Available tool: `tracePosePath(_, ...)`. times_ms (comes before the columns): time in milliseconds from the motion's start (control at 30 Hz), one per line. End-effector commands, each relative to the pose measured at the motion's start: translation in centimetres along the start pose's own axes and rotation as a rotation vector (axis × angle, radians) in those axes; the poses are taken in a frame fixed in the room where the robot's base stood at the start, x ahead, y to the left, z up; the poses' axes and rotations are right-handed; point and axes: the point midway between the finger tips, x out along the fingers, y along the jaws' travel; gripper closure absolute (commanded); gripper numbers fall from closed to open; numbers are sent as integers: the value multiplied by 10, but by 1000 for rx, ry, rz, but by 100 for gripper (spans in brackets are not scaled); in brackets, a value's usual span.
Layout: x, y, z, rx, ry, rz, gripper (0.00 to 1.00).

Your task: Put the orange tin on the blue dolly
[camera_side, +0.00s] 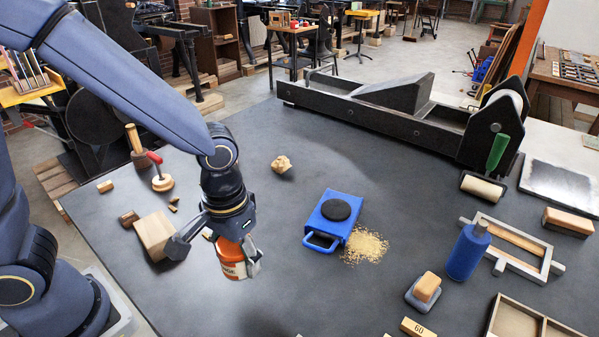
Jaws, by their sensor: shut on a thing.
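The orange tin (231,264) has a pale label and hangs in my gripper (245,262). My gripper points down and is shut on the tin, with a finger showing at the tin's right side. The tin seems to be held above the dark tabletop; the exact height cannot be told. The blue dolly (327,222) lies to the right of the tin, with a round black pad on top and a blue handle at its front left. The dolly's top carries nothing else. The tin and dolly are apart.
Sawdust-like crumbs (365,246) lie right of the dolly. A wooden block (154,235) stands left of my gripper. A tan lump (281,164) lies behind. A blue bottle (467,252), a frame (520,247) and a long press (400,115) occupy the right and back. The table between tin and dolly is clear.

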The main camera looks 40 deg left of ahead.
Motion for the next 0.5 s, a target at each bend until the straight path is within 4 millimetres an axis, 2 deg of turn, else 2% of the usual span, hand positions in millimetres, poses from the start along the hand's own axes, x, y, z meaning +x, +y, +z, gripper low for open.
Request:
tracePosePath(100, -19, -1, 1, 10, -15, -9, 83)
tracePosePath(167, -31, 3, -6, 18, -19, -12, 83)
tracePosePath(333, -68, 13, -45, 14, -22, -14, 83)
tracePosePath(500, -96, 15, -87, -18, -11, -7, 83)
